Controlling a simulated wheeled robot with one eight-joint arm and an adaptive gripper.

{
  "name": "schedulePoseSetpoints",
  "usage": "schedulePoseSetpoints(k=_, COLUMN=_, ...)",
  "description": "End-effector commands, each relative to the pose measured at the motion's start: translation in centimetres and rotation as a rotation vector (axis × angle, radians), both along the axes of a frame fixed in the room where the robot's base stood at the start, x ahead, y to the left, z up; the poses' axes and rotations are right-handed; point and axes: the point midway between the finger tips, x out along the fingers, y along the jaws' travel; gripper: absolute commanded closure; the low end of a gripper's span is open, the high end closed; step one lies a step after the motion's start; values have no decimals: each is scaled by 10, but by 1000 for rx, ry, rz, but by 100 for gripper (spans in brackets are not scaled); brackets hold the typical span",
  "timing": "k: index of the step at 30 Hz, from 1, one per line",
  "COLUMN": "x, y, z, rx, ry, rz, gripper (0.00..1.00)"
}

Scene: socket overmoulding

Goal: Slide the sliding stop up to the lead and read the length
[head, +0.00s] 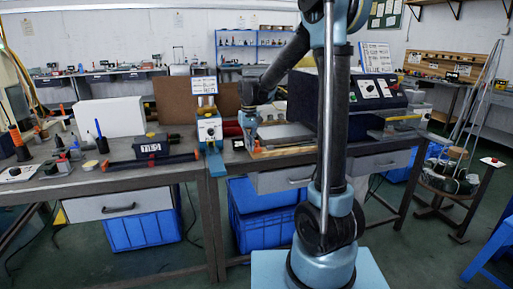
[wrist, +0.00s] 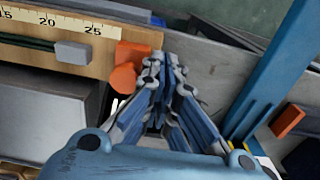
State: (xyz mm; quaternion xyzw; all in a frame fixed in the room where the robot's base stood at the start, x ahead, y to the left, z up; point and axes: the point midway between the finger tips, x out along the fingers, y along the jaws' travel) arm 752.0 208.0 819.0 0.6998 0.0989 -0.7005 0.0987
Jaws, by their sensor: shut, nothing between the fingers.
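In the wrist view a wooden measuring board (wrist: 98,60) carries a scale (wrist: 60,22) with 15, 20 and 25 readable. The lead (wrist: 25,42) is a dark cord along the board, ending in a grey block (wrist: 73,53) below the scale between 20 and 25. The orange sliding stop (wrist: 132,52) with its orange knob (wrist: 122,78) stands right of that block, with a clear gap between them. My gripper (wrist: 166,65) is shut and empty, just right of the stop; I cannot tell if they touch. In the head view my gripper (head: 249,118) is above the board's left end (head: 262,153).
A dark machine (head: 375,92) with a control panel stands to the right.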

Motion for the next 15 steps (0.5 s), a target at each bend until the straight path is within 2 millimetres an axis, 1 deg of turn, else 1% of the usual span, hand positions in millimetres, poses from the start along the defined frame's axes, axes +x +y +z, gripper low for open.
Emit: schedulePoseSetpoints(k=15, x=4, y=-14, z=0, rx=0, ry=0, rz=-1, gripper=100)
